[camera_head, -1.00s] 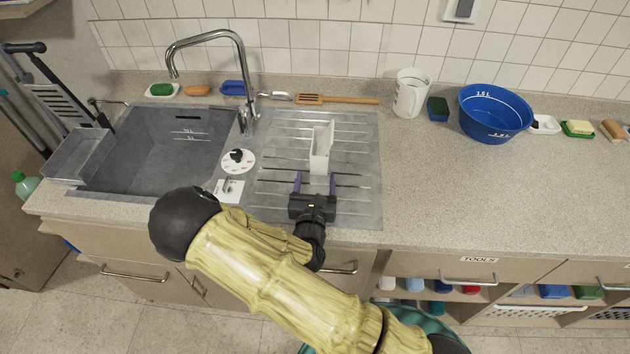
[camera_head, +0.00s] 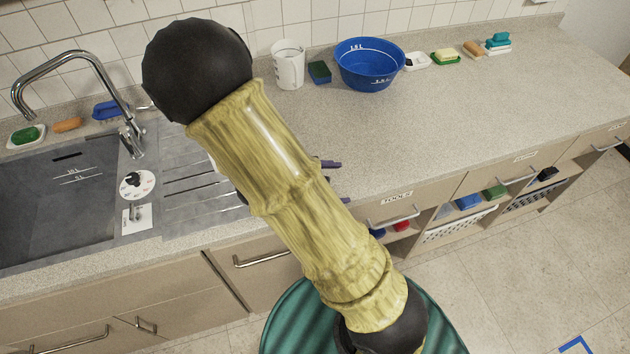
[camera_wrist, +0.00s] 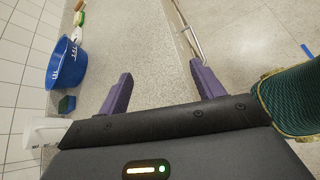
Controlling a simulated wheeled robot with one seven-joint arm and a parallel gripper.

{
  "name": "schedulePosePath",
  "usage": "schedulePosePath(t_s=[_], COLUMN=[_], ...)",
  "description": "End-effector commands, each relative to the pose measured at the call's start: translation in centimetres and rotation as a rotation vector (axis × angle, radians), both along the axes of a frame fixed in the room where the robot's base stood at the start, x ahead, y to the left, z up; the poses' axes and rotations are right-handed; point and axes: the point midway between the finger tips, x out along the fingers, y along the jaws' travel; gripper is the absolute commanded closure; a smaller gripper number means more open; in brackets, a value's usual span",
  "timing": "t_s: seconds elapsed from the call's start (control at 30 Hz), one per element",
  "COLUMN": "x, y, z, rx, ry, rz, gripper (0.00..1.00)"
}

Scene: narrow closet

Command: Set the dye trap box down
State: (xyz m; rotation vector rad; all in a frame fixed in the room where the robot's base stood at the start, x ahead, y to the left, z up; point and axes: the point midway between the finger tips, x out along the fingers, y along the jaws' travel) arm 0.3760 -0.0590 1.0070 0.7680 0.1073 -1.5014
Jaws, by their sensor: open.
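The dye trap box, a slim white open box on the drainboard in the earlier view, is now hidden behind my arm in the head view, apart perhaps from a pale sliver at the arm's left edge. The ribbed drainboard (camera_head: 185,185) shows only in part beside the sink. My gripper (camera_wrist: 161,72) is open and empty in the wrist view, its purple fingers apart over the speckled worktop near its front edge. In the head view only the purple fingertips (camera_head: 334,182) stick out to the right of my arm.
A white jug (camera_head: 289,65), a blue-green sponge (camera_head: 319,72) and a blue basin (camera_head: 370,65) stand along the wall. The tap (camera_head: 75,75) arches over the sink (camera_head: 60,205). The worktop (camera_head: 470,110) right of my gripper is clear. Drawer handles (camera_head: 395,217) jut out in front.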

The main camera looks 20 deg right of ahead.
Motion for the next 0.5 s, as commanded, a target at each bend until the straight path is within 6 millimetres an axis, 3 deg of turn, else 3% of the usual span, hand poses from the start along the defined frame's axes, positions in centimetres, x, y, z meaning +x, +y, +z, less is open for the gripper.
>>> schedulePosePath(t_s=[0.1,0.23,0.37,0.5], x=[-3.1,-5.1,-5.6,-4.9], y=[0.0,1.4,3.3,5.0], z=[-0.1,0.1,1.1,3.1], rx=[0.208,0.431,0.652,0.875], ry=[-0.052,-0.138,-0.263,-0.441], rz=[-0.234,-0.457,-0.654,-0.834], gripper=[0.33,0.33,0.33,0.33])
